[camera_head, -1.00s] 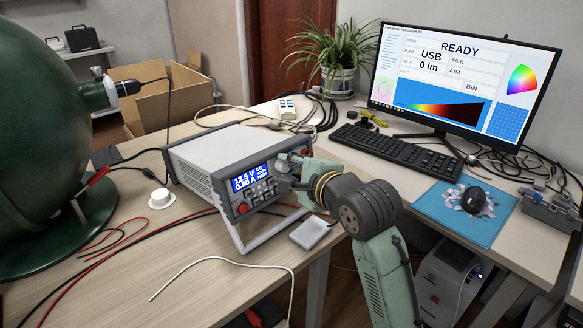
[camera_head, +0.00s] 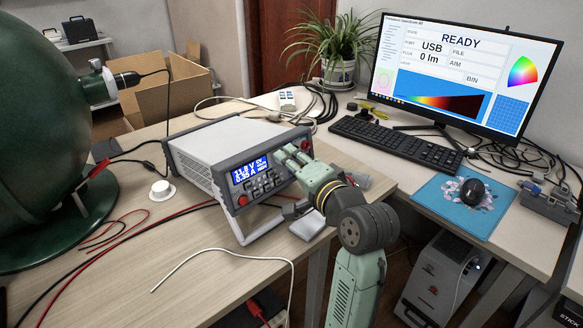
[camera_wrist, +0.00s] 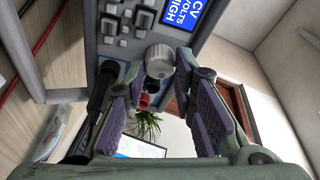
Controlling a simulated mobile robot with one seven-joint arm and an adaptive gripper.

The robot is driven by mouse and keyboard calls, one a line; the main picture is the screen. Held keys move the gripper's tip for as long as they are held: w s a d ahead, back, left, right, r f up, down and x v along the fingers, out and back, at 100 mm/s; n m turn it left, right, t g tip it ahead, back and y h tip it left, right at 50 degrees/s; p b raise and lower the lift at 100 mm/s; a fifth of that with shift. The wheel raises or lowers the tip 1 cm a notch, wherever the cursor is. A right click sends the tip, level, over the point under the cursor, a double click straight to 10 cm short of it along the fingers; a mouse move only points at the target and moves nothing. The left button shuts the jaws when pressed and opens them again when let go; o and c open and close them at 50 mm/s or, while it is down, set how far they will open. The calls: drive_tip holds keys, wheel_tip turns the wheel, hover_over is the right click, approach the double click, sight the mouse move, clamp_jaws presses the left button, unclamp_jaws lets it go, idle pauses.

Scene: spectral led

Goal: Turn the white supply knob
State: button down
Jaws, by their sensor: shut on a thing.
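The power supply (camera_head: 228,145) is a grey-white box with a dark front panel and a lit blue display (camera_head: 249,170), standing tilted up on its front stand. The pale, ridged round supply knob (camera_wrist: 160,62) shows in the wrist view on the panel beside the display. My gripper (camera_wrist: 158,72) has one finger on each side of this knob and is shut on it. In the head view my gripper (camera_head: 291,158) is at the right end of the panel, and its fingers hide the knob. Black and red sockets (camera_wrist: 150,87) show between the fingers.
A green sphere (camera_head: 40,130) stands at the left, with red and black leads on the table (camera_head: 150,260). A white round piece (camera_head: 161,190) lies left of the supply. A monitor (camera_head: 465,75), keyboard (camera_head: 395,142) and plant (camera_head: 325,45) stand at the right and back.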

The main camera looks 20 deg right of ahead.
drive_tip(key=shift+f+n+t+y+b, duration=0.15)
drive_tip(key=shift+n+y+b, duration=0.1)
drive_tip(key=shift+n+b, duration=0.6)
drive_tip(key=shift+f+n+t+y+b, duration=0.15)
drive_tip(key=shift+n+y+b, duration=0.2)
drive_tip(key=shift+n, duration=0.9)
drive_tip(key=shift+r, duration=0.2)
drive_tip(key=c, duration=1.3)
unclamp_jaws()
drive_tip(key=v, duration=1.2)
drive_tip(key=shift+a+f, duration=0.1)
drive_tip(key=shift+a, duration=0.1)
